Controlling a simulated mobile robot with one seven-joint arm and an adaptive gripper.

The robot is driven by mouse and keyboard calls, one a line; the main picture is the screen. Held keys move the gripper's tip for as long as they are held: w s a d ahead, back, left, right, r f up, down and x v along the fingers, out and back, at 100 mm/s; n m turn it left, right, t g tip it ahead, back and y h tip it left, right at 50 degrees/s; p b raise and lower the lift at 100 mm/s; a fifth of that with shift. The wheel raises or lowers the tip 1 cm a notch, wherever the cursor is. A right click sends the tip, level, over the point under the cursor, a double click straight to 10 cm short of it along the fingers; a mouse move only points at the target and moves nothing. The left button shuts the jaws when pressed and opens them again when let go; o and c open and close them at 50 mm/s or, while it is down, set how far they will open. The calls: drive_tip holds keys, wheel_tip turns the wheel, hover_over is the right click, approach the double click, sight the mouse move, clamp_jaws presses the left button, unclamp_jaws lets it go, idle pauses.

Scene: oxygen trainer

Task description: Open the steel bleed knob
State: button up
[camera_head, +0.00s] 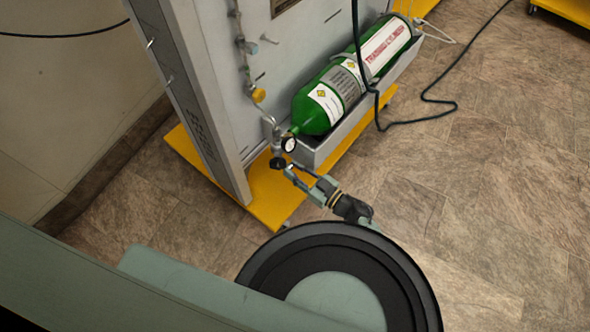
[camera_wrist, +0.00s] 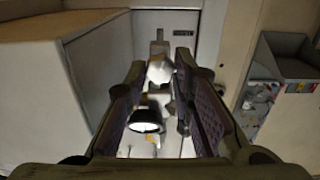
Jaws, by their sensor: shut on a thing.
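My gripper (camera_head: 288,169) reaches the valve fittings at the near end of the green cylinder. In the wrist view, its two fingers (camera_wrist: 160,72) are shut on a small pale metal piece at their far end, which looks like the steel bleed knob (camera_wrist: 159,70). In the head view that knob is too small and too covered by the fingertips to make out. A black knob (camera_head: 277,163) sits just left of the fingertips. A round white-faced gauge (camera_head: 289,144) is just above them. A dark-rimmed round part (camera_wrist: 147,119) shows between the fingers in the wrist view.
The green oxygen cylinder (camera_head: 326,108) lies in a grey trough (camera_head: 325,142) on a yellow base (camera_head: 270,208). A grey panel (camera_head: 215,75) with pipework and a yellow knob (camera_head: 258,95) stands behind. A dark cable (camera_head: 410,124) trails across the floor. The floor at right is open.

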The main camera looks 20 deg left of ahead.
drive_tip(key=shift+f+n+b, duration=0.3)
drive_tip(key=shift+n+b, duration=0.2)
drive_tip(key=shift+b, duration=0.3)
clamp_jaws()
drive_tip(key=shift+r+n+b, duration=0.3)
drive_tip(key=shift+n+b, duration=0.35)
drive_tip(key=shift+n, duration=0.45)
drive_tip(key=o, duration=0.9)
unclamp_jaws()
drive_tip(key=v, duration=1.2)
